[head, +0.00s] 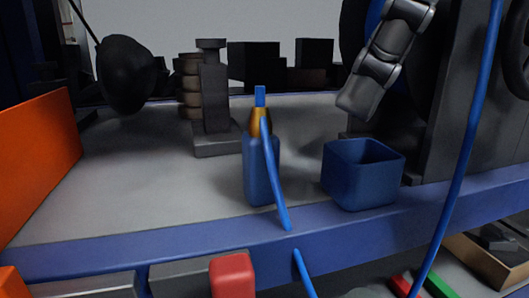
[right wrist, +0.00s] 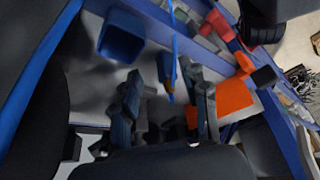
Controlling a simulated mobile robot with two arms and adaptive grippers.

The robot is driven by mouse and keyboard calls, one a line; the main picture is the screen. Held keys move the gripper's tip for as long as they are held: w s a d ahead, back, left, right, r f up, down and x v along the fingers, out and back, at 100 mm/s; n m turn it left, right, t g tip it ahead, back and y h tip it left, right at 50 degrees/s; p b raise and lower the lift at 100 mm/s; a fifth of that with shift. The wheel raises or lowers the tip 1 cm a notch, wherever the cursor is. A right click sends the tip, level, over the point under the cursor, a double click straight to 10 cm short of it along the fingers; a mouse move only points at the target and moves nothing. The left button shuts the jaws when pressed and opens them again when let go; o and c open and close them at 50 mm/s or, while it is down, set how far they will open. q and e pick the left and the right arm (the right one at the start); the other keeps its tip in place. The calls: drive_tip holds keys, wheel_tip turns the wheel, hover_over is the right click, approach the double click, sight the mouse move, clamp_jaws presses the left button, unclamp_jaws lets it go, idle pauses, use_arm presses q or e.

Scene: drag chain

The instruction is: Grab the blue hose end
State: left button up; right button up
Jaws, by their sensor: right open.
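A blue hose (head: 275,185) runs up from the table's front edge to a gold fitting (head: 260,122) with a short blue tip (head: 260,95). The fitting stands over a blue upright block (head: 257,182). The hose also shows in the right wrist view (right wrist: 171,27). My right gripper (head: 357,100) is at the upper right of the head view, above the blue bin, right of the hose end and apart from it. Its two fingers are spread and empty in the right wrist view (right wrist: 167,85), with the fitting showing between them. My left gripper is not in view.
A blue open bin (head: 363,185) stands right of the hose. An orange panel (head: 40,160) is at the left. Another blue strand (head: 462,150) crosses the right side.

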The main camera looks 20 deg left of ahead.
sight(266, 106)
drive_tip(key=a, duration=0.2)
drive_tip(key=a+f+p, duration=0.1)
drive_tip(key=a, duration=0.2)
drive_tip(key=a+f+p, duration=0.1)
drive_tip(key=a, duration=0.2)
drive_tip(key=shift+w+a+f, duration=0.2)
drive_tip(key=shift+w+a, duration=0.05)
drive_tip(key=shift+w, duration=0.15)
drive_tip(key=shift+f, duration=0.15)
drive_tip(key=shift+w+d, duration=0.1)
drive_tip(key=shift+w, duration=0.1)
drive_tip(key=shift+d, duration=0.1)
drive_tip(key=c, duration=0.5)
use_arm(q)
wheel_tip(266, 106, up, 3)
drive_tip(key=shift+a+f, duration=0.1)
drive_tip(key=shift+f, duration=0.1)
use_arm(e)
drive_tip(key=shift+s, duration=0.1)
clamp_jaws()
